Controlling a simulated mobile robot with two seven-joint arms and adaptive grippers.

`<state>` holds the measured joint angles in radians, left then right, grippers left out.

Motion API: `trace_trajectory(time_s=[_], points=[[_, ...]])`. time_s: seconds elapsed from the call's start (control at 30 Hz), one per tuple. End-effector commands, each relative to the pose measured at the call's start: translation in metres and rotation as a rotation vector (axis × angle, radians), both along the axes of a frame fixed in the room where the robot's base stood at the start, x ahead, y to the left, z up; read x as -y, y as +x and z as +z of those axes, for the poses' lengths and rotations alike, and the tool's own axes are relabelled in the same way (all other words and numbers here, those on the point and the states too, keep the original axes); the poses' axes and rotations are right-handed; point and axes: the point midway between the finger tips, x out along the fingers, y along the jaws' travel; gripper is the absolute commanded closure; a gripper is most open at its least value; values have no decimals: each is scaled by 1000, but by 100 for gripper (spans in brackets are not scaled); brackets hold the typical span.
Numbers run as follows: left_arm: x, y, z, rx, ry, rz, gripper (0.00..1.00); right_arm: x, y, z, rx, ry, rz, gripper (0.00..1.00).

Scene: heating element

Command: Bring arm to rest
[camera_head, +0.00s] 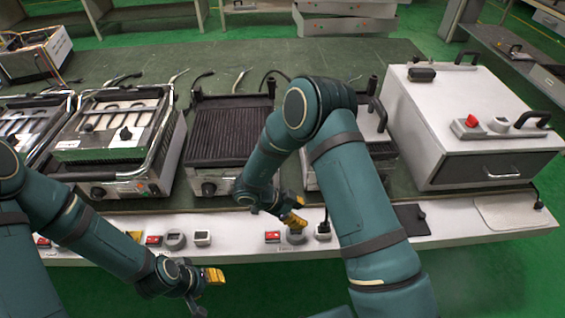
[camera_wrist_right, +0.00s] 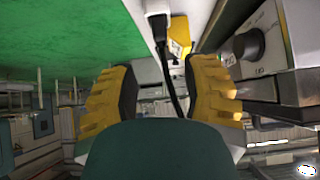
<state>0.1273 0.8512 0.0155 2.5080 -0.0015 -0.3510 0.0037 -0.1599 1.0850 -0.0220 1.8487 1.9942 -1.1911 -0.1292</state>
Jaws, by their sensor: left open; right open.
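My right gripper (camera_head: 292,221) is at the front of the bench, just above the white front ledge and near a grey round part. In the right wrist view its two yellow fingers (camera_wrist_right: 160,95) stand apart, with nothing held between them. A dark cable (camera_wrist_right: 166,75) shows beyond the gap. My left gripper (camera_head: 205,280) hangs in front of the ledge at the lower left, over the green floor. It is open, and no object shows in it.
A ribbed grill (camera_head: 230,130) stands behind my right gripper. Another grill (camera_head: 115,135) is to its left and a large white box (camera_head: 465,120) to the right. Small red buttons (camera_head: 272,237) and sockets line the front ledge (camera_head: 360,240). Green floor (camera_head: 480,275) lies free in front.

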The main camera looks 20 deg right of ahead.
Motion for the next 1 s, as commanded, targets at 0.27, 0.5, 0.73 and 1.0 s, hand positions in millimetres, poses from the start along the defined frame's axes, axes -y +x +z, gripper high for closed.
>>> trace_trajectory(time_s=[0.27,0.5,0.73,1.0], points=[[0,3,0,8,1,2,54,4,3,-2,13,8,42,53],[0,3,0,7,1,2,54,16,24,-16,84,112,384,53],[0,3,0,7,1,2,54,-4,24,-29,101,301,794,53],[0,3,0,8,1,2,54,-51,-27,-33,29,581,1263,53]])
